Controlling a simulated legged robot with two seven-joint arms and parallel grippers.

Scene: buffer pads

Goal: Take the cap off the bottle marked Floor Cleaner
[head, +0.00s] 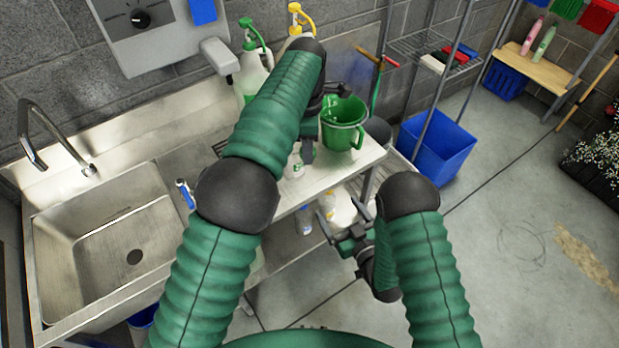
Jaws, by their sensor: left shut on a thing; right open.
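A small white bottle (296,168) with green on its label stands at the bench's front edge, partly hidden by my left arm. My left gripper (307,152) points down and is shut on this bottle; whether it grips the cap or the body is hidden. The label is too small to read, so I cannot tell if it says Floor Cleaner. My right gripper (350,238) is open and empty, lower, in front of the bench. On the lower shelf are a bottle with a yellow label (327,206) and one with a blue label (304,220).
A green bucket (343,124) stands close right of my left gripper. Spray bottles with a green head (254,60) and a yellow head (296,24) stand behind my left arm. The sink (105,245) is left.

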